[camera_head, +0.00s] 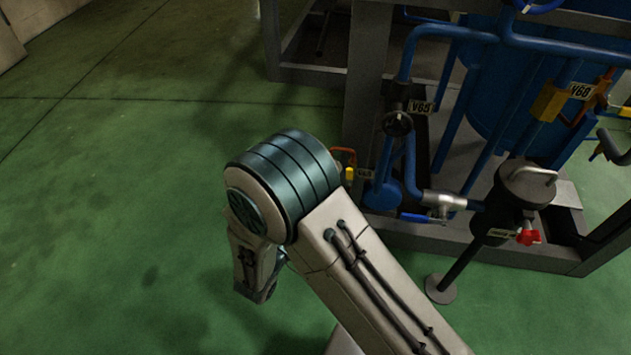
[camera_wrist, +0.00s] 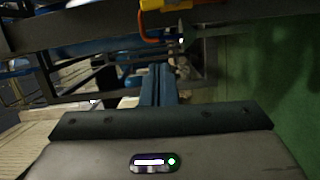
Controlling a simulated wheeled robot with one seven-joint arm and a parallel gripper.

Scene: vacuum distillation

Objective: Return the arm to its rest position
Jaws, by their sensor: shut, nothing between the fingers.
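My arm (camera_head: 375,270) rises from the bottom of the head view to a thick teal-banded joint (camera_head: 285,180). Beyond it, a pale link (camera_head: 253,262) hangs down over the green floor. My gripper is not clearly visible in the head view. In the wrist view, my gripper (camera_wrist: 158,72) has its two narrow fingers together, with nothing held between them. Its dark crossbar and grey housing (camera_wrist: 90,155), with a lit green light, fill the bottom of that view.
A steel frame (camera_head: 365,75) with blue pipes, a blue tank (camera_head: 490,110) and valves tagged V65 (camera_head: 421,107) and V60 (camera_head: 582,91) stands right of my arm. A dark canister (camera_head: 525,190) stands lower right. Green floor (camera_head: 110,220) on the left is clear.

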